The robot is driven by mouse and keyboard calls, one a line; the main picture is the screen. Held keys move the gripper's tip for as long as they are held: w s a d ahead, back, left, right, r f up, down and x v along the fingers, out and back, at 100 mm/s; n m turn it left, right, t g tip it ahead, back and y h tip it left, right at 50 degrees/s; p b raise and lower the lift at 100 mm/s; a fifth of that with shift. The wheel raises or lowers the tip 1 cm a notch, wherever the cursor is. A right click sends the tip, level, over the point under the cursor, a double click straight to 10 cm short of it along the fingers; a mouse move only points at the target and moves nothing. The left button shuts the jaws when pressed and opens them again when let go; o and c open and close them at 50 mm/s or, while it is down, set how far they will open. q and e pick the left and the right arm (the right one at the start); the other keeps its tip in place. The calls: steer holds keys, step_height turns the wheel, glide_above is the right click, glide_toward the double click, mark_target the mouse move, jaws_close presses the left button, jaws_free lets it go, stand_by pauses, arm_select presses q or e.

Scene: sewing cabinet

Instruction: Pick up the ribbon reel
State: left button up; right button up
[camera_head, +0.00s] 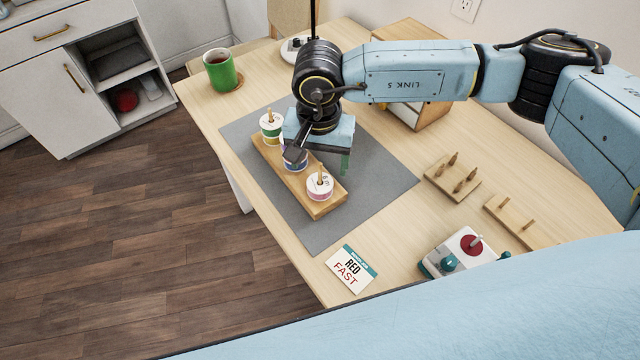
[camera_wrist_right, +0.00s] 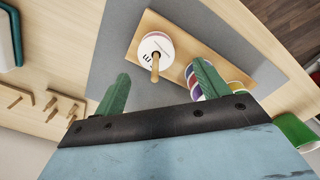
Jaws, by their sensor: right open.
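A wooden rack (camera_head: 327,207) on the grey mat carries three ribbon reels on upright pegs. The front reel (camera_head: 319,188) is white on top with a pink edge; in the right wrist view this reel (camera_wrist_right: 156,45) stands beyond the fingertips. The middle reel (camera_head: 294,163) is bluish and partly covered by my gripper. The back reel (camera_head: 271,126) is green and white. My right gripper (camera_head: 318,160) hangs over the rack's right side, open and empty. In the right wrist view its green fingers (camera_wrist_right: 162,86) are spread, the right one overlapping the other reels. My left gripper is not visible.
A green mug (camera_head: 220,70) stands at the back left. A wooden box (camera_head: 436,108) stands behind my right arm. Two peg boards (camera_head: 453,179) (camera_head: 512,222) and a control box with a red knob (camera_head: 462,252) are at right. A card (camera_head: 350,270) lies in front. The mat's right part (camera_head: 385,180) is clear.

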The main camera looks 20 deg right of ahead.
mark_target(320, 179)
steer(key=f, duration=0.2)
steer(key=s+f, duration=0.1)
steer(key=shift+f, duration=0.9)
steer(key=shift+w, duration=0.1)
steer(key=shift+c, duration=0.4)
steer(key=c, duration=1)
